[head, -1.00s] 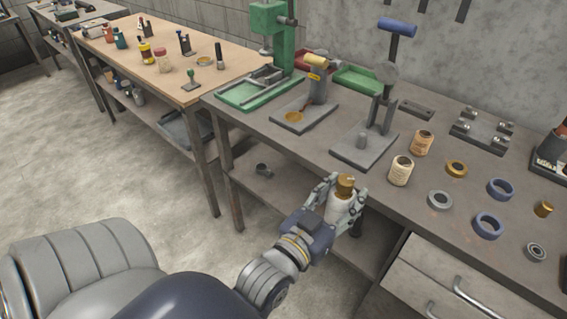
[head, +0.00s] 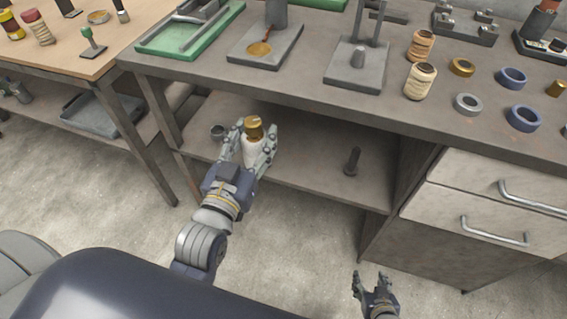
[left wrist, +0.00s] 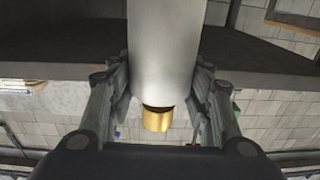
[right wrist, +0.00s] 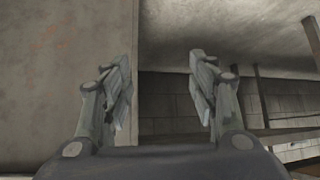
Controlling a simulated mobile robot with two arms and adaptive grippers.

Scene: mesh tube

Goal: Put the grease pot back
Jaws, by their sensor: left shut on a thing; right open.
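A white pot with a brass-coloured cap, which I take for the grease pot (head: 251,150), is held by my left gripper (head: 252,140), shut around its body. In the head view it shows cap up, in front of the opening between the benchtop and the lower shelf. In the left wrist view the pale body (left wrist: 163,50) stands between the fingers, with the brass cap (left wrist: 158,120) below it. My right gripper (head: 374,280) is open and empty, low in front of the drawers. The right wrist view shows nothing between its fingers (right wrist: 160,90).
The benchtop (head: 310,95) above overhangs the lower shelf (head: 310,165). A small grey cup (head: 217,132) and a dark upright part (head: 351,161) stand on that shelf, with free room between. A drawer unit (head: 460,215) closes the right side.

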